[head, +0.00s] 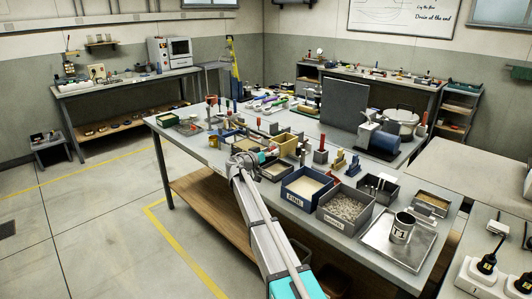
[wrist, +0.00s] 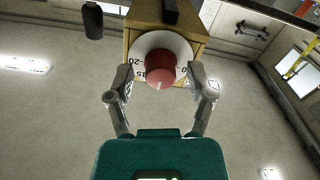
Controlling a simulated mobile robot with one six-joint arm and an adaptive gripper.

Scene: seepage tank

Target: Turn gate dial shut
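The gate dial is a red round knob (wrist: 160,68) on a white dial plate (wrist: 150,40) with black numbers; 20, 15 and a 0 can be read. A pale mark shows on the knob's lower edge in the wrist view. The plate sits on a yellow-brown box (wrist: 195,38). My gripper (wrist: 160,78) is open, with one finger on each side of the knob and a visible gap to it on both sides. In the head view my gripper (head: 243,164) is at the table's front edge, near a yellow box (head: 284,143); the knob cannot be made out there.
The grey table (head: 330,230) is crowded. A blue bin (head: 300,195), a grey gravel bin (head: 343,213) and a metal tray (head: 385,245) with a T1 cup (head: 402,228) stand to my gripper's right. A dark cylinder (wrist: 93,20) shows at upper left in the wrist view.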

